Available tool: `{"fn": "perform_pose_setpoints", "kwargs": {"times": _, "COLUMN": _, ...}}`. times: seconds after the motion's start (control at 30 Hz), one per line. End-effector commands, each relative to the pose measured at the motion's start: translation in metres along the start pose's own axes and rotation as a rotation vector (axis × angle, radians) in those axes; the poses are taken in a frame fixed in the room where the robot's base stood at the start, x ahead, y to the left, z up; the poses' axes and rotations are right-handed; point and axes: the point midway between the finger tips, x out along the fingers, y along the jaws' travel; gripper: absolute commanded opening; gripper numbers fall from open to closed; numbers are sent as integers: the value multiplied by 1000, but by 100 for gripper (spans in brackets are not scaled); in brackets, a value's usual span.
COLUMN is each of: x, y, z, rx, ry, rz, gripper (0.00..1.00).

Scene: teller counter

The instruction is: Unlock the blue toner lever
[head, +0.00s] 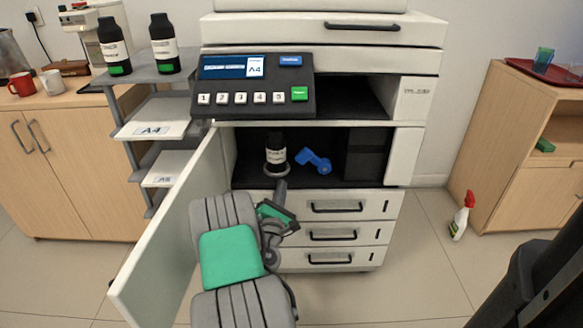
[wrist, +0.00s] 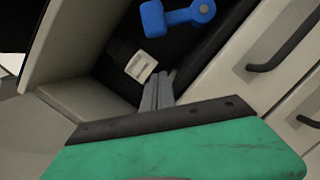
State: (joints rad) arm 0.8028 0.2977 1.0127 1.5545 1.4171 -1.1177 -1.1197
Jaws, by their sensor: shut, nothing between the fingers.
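The blue toner lever (head: 314,161) is inside the open compartment of the copier, to the right of a black toner bottle (head: 276,151) with a white label. The lever also shows at the top of the wrist view (wrist: 178,16), with the bottle (wrist: 133,62) below and left of it. My gripper (head: 281,186) is at the compartment's front edge, just below the bottle and lower left of the lever. In the wrist view its fingers (wrist: 160,78) are together and empty, apart from the lever. I cannot tell whether the fingertips touch the bottle's base.
The compartment door (head: 165,240) stands open on the left, beside my arm. Drawers (head: 332,235) with handles lie below the compartment. A dark block (head: 367,153) is right of the lever. A keypad panel (head: 255,85) juts out above. A spray bottle (head: 462,216) stands on the floor at right.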

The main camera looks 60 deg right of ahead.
Motion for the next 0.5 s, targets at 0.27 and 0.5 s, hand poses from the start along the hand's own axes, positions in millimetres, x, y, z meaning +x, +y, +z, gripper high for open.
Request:
{"fn": "perform_pose_setpoints", "kwargs": {"times": 0.27, "x": 48, "y": 2, "z": 22, "rx": 2, "ry": -7, "rz": 0, "gripper": 0}}
{"fn": "perform_pose_setpoints", "kwargs": {"times": 0.5, "x": 52, "y": 2, "z": 41, "rx": 2, "ry": -5, "rz": 2, "gripper": 0}}
